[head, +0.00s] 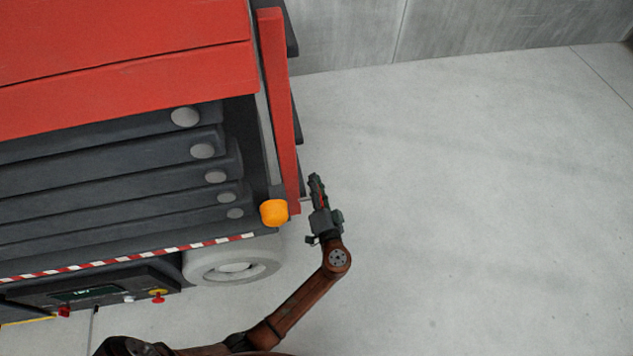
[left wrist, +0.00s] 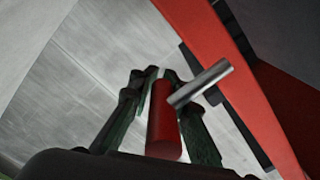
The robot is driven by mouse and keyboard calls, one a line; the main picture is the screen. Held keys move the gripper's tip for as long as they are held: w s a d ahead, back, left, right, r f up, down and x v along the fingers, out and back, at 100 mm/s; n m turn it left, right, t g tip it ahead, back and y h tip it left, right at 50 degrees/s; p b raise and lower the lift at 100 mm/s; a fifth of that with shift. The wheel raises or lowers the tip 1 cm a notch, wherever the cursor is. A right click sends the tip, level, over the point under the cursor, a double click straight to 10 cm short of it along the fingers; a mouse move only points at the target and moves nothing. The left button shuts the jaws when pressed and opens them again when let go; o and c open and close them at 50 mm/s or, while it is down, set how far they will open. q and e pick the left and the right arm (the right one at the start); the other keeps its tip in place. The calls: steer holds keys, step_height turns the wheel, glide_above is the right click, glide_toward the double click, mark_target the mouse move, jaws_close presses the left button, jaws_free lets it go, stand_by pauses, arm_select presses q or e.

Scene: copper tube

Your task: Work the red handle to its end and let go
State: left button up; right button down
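The red handle (left wrist: 163,125) is a short red cylinder on a bare metal rod (left wrist: 200,83), seen in the left wrist view. The rod runs toward the red post of the machine. My left gripper (left wrist: 150,75) has a dark finger on each side of the handle. A gap shows between the left-hand finger and the handle; contact on the other side is unclear. In the head view my left gripper (head: 316,185) is beside the lower end of the post, and a bit of the red handle (head: 322,200) shows at its fingers. My right gripper is not in view.
The large red and dark grey machine (head: 120,70) fills the left side. Its red post (head: 281,110), orange lamp (head: 274,212) and pale wheel (head: 232,266) are close to my left arm. The concrete floor (head: 480,220) to the right is clear up to the grey wall.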

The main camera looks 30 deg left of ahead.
arm_select(q)
steer(key=o, duration=0.3)
steer(key=shift+d+f, duration=0.1)
steer(key=shift+d, duration=0.25)
steer(key=shift+o, duration=1.2)
steer(key=shift+a, duration=0.15)
steer(key=v, duration=1.2)
steer(key=shift+a, duration=0.1)
